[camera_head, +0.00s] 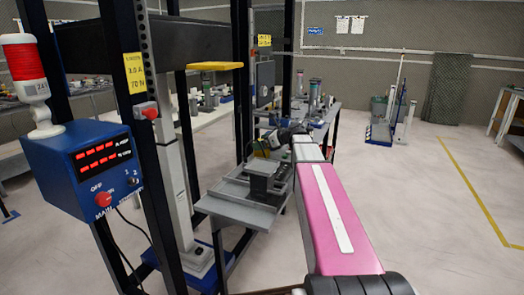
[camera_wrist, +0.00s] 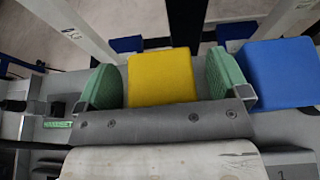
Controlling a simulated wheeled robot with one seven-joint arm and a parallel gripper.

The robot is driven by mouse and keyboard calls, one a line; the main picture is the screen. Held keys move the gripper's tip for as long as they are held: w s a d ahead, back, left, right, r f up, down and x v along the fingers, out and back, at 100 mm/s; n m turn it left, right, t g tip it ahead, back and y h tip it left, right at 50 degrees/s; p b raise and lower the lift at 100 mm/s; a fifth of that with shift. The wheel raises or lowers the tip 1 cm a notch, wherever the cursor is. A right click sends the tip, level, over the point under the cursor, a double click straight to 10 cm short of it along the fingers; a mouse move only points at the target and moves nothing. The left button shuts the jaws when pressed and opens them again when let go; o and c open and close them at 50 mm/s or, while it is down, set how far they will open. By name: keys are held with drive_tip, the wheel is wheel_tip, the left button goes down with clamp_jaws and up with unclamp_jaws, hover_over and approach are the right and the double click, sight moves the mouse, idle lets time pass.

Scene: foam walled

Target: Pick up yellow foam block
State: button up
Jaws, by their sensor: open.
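The yellow foam block (camera_wrist: 162,77) shows in the wrist view between the two green finger pads of my gripper (camera_wrist: 164,70). The jaws are open, with a narrow gap at the block's left side and another at its right side. The block's lower edge in the picture is hidden behind the grey gripper body. In the head view my gripper (camera_head: 268,146) is at the far end of my arm, over a grey work surface. The block is too small and covered there to make out clearly.
A blue block (camera_wrist: 282,73) lies close to the right finger in the wrist view. In the head view, a grey table (camera_head: 240,212) is under my gripper, and a dark upright frame with a blue control box (camera_head: 85,165) stands at left.

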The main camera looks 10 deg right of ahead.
drive_tip(key=c, duration=1)
drive_tip(key=shift+r, duration=0.1)
